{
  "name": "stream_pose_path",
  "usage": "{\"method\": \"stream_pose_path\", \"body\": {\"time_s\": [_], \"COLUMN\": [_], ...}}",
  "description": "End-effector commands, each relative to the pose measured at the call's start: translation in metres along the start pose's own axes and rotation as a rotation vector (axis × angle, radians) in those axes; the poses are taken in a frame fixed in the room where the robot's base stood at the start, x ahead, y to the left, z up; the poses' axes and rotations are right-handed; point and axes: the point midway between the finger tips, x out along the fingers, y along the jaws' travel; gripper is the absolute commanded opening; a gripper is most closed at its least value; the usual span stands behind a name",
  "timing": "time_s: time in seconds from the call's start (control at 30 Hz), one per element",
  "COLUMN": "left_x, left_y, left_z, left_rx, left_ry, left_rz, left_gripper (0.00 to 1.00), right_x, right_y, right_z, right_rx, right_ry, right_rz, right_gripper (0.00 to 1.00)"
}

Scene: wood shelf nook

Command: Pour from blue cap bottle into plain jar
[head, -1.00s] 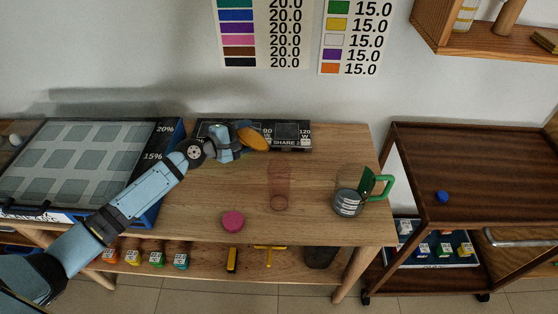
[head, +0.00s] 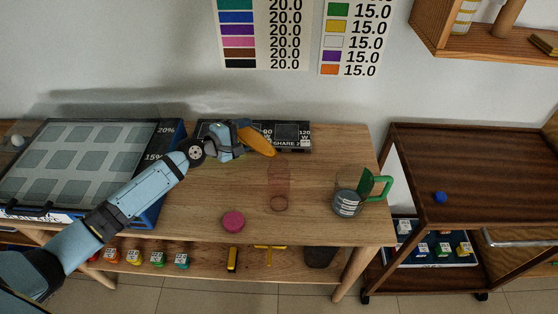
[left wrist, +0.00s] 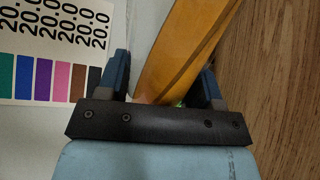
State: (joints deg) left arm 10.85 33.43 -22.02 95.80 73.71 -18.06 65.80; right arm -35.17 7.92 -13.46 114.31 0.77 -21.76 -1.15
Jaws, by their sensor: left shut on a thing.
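My left gripper (head: 240,128) is shut on an amber bottle (head: 257,141), held above the back of the wooden table. The bottle is tilted, its far end pointing down and right in the head view. It also fills the space between the fingers in the left wrist view (left wrist: 180,50). No cap shows on it; its mouth and contents cannot be made out. A loose blue cap (head: 440,197) lies on the cart at right. A clear, reddish, unlabelled jar (head: 279,184) stands mid-table, in front and right of the bottle, apart from it. My right gripper is not in view.
A pink lid (head: 233,221) lies near the table's front edge. A clear jug (head: 347,203) with a green handle stands at the table's right. A black panel (head: 290,135) is at the back. A large tray (head: 80,170) fills the left.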

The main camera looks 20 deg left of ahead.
Motion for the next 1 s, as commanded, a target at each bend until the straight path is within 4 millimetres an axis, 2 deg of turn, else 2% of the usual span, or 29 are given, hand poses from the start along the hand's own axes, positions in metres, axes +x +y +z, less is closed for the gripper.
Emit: {"method": "stream_pose_path", "body": {"time_s": [1.0], "left_x": [-0.004], "left_y": [0.019], "left_z": [0.007], "left_rx": [0.135], "left_ry": [0.027], "left_rz": [0.003], "left_gripper": [0.17], "right_x": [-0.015], "right_y": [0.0], "right_z": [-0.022], "right_rx": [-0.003], "right_ry": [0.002], "right_rz": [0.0], "right_gripper": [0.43]}}
